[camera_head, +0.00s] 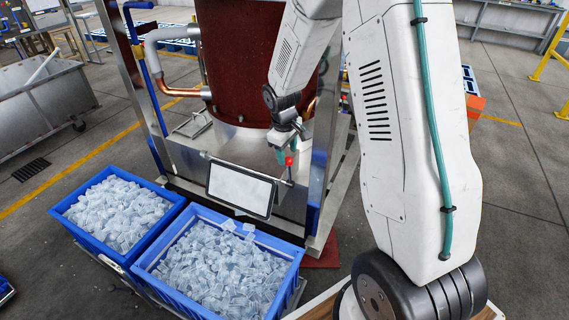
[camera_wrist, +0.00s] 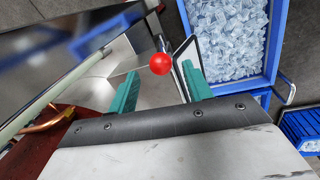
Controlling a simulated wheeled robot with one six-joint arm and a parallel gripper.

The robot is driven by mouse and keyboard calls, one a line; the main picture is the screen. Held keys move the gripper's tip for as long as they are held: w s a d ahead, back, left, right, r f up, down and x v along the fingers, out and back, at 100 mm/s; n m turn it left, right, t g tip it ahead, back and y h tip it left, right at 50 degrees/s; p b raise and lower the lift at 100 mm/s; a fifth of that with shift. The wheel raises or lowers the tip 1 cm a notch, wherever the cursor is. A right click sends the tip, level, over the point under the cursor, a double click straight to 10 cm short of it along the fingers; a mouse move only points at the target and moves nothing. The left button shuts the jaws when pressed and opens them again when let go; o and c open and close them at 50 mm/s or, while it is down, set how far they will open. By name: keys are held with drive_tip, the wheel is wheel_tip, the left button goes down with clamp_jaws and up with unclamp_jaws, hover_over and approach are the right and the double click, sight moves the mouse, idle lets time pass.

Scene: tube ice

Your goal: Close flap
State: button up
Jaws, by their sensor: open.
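The flap (camera_head: 240,188) is a pale panel with a dark rim on the front of the steel ice machine (camera_head: 220,150). It slants outward above the back edge of the right ice crate. A lever with a red knob (camera_head: 288,161) stands at the flap's right side. In the wrist view the red knob (camera_wrist: 160,64) shows between the teal fingertips. The flap's dark-edged panel (camera_wrist: 186,68) is partly hidden behind the right finger there. My gripper (camera_head: 283,152) is open around or just above the knob; I cannot tell whether it touches.
A blue crate full of ice (camera_head: 140,272) stands below the flap, with a second ice-filled blue crate (camera_head: 68,221) to its left. A blue post (camera_head: 148,75) and copper pipe (camera_head: 180,91) rise at the machine's left. A metal cart (camera_head: 45,105) stands far left. Open floor lies right.

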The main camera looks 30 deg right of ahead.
drive_tip(key=f, duration=0.6)
drive_tip(key=shift+w+d+f, duration=0.2)
drive_tip(key=shift+d+f, duration=0.15)
drive_tip(key=shift+d, duration=0.05)
